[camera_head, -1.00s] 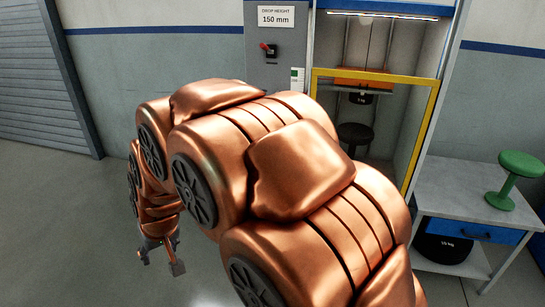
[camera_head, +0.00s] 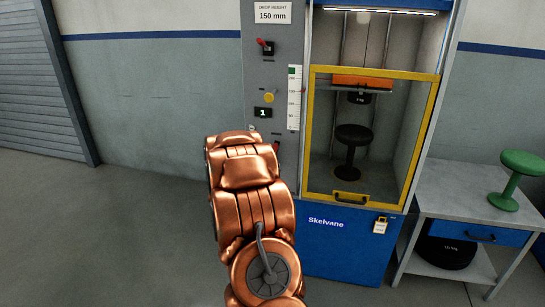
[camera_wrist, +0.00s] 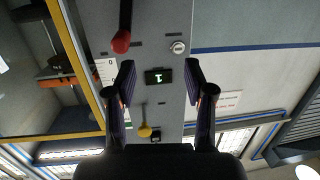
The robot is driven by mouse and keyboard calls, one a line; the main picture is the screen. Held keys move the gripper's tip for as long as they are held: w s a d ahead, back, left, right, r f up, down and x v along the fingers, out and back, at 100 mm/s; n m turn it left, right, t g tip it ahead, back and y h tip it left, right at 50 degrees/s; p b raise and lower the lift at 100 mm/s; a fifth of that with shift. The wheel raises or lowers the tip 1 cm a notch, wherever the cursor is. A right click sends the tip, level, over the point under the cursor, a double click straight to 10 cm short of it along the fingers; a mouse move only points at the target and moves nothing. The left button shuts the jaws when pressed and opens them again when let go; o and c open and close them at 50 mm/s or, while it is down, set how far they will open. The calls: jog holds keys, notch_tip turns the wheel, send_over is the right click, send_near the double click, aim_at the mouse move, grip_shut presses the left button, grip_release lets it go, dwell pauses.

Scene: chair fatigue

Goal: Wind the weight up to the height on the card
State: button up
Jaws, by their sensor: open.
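The card (camera_head: 272,13) at the top of the grey panel reads "DROP HEIGHT 150 mm". The dark weight (camera_head: 359,97) hangs under an orange carriage (camera_head: 362,82) inside the cabinet, above a black stool (camera_head: 352,145). A white scale strip (camera_head: 294,97) runs beside the cabinet. The panel has a yellow knob (camera_head: 268,97) and a display (camera_head: 263,113) reading 1. My gripper (camera_wrist: 158,78) is open and empty in the wrist view, facing the panel, with the display between its fingers. A red handle (camera_wrist: 121,41) is beyond the fingertips. My arm hides the gripper in the head view.
A yellow-framed guard (camera_head: 349,195) with a handle closes the cabinet front, and a padlock (camera_head: 380,225) hangs below. A red switch (camera_head: 265,45) is higher on the panel. A side table (camera_head: 440,190) with a green stool (camera_head: 513,180) stands right. The floor at left is clear.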

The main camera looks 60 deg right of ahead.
jog(key=shift+s+d+f+m+g+h+p, duration=0.15)
jog(key=shift+d+g+h, duration=0.15)
jog(key=shift+d, duration=1.6)
jog(key=shift+s+d+f+m+g+h+p, duration=0.15)
jog(key=shift+d+h, duration=0.3)
jog(key=shift+d, duration=1.5)
jog(key=shift+s+d+f+m+g+h+p, duration=0.15)
jog(key=shift+d+m+g+h, duration=0.15)
jog(key=shift+d, duration=1.6)
jog(key=shift+r, duration=0.1)
grip_shut()
